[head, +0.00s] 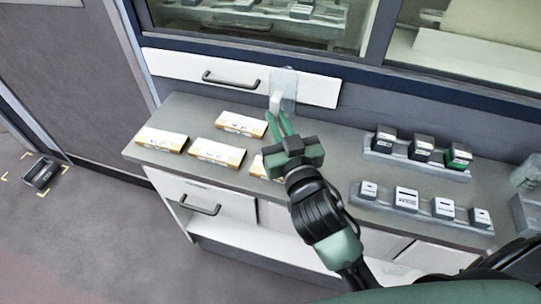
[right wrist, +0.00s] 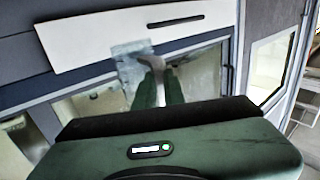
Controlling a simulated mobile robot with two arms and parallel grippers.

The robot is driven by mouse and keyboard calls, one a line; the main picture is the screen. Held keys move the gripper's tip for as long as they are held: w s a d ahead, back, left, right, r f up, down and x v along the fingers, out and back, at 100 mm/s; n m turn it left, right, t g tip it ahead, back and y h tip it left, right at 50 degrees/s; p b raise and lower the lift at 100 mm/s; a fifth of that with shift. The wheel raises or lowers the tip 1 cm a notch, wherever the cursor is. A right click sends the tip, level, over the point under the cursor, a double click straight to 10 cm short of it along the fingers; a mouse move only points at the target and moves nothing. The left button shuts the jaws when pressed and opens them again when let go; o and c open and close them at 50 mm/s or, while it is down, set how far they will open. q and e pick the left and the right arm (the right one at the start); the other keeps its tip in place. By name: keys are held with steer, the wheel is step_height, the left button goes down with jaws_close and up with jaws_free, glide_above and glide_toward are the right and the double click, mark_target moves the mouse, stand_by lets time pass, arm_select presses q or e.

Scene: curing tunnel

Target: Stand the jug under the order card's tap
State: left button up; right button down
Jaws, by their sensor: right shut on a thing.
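A pale, translucent thing, apparently the jug (head: 286,82), shows against the white drawer front at the back of the counter. My right gripper (head: 276,120) reaches over the counter and is shut on a pale grey part at its near side, perhaps its handle. In the right wrist view the green fingertips (right wrist: 158,68) close on this grey part, with the clear body of the jug (right wrist: 125,62) beyond them. I cannot tell whether the jug touches the drawer front. No tap or order card can be made out for certain. My left gripper is out of view.
Several white and yellow packs (head: 217,152) lie on the counter's left half. Two grey racks with small labelled blocks (head: 406,200) stand on the right. A white drawer front (head: 185,68) with a dark handle is behind, below windows. A dark tray (head: 41,174) lies on the floor.

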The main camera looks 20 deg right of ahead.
step_height(320, 180, down, 8)
steer(key=shift+f+b, duration=0.1)
steer(key=shift+b, duration=0.65)
steer(key=shift+f+b, duration=0.7)
steer(key=shift+f, duration=1.35)
steer(key=shift+f, duration=0.1)
steer(key=c, duration=1.5)
jaws_free()
